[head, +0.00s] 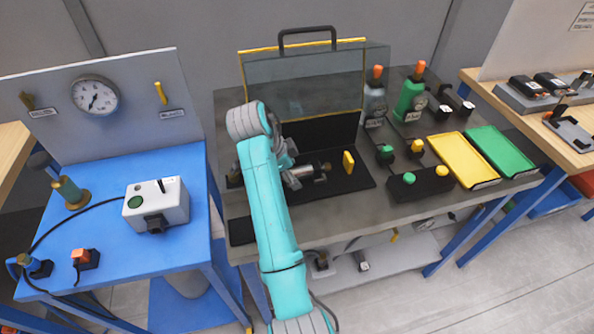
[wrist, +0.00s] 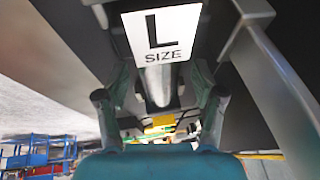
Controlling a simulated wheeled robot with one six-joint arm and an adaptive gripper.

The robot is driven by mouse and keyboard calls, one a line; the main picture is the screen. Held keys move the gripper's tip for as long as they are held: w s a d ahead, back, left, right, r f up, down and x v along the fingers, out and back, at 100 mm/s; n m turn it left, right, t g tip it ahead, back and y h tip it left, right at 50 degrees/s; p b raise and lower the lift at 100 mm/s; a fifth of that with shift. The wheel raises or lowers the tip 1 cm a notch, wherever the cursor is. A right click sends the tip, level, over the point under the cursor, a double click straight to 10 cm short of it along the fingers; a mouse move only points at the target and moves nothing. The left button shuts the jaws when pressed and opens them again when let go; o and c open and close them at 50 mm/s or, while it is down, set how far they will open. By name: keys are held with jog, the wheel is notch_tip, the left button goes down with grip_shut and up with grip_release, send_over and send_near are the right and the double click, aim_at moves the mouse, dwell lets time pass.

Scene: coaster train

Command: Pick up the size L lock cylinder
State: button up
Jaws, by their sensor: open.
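A silver lock cylinder (head: 306,171) lies on the dark mat (head: 345,184) on the grey bench, partly hidden by my gripper. In the wrist view the silver cylinder (wrist: 158,86) shows below a white card (wrist: 163,35) reading "L SIZE". My gripper (wrist: 163,98) is open, with one finger on each side of the cylinder in that view. I cannot tell whether either finger touches it. In the head view my gripper (head: 290,178) is beside the cylinder, largely behind my teal arm.
A clear guard (head: 310,85) with a yellow edge stands behind the mat. A yellow piece (head: 348,162) stands just right of the cylinder. Yellow (head: 463,160) and green (head: 500,152) trays lie on the right. A blue table (head: 180,240) stands at left.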

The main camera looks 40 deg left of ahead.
jog(key=shift+f, duration=0.1)
dwell(0.3)
grip_shut()
dwell(0.4)
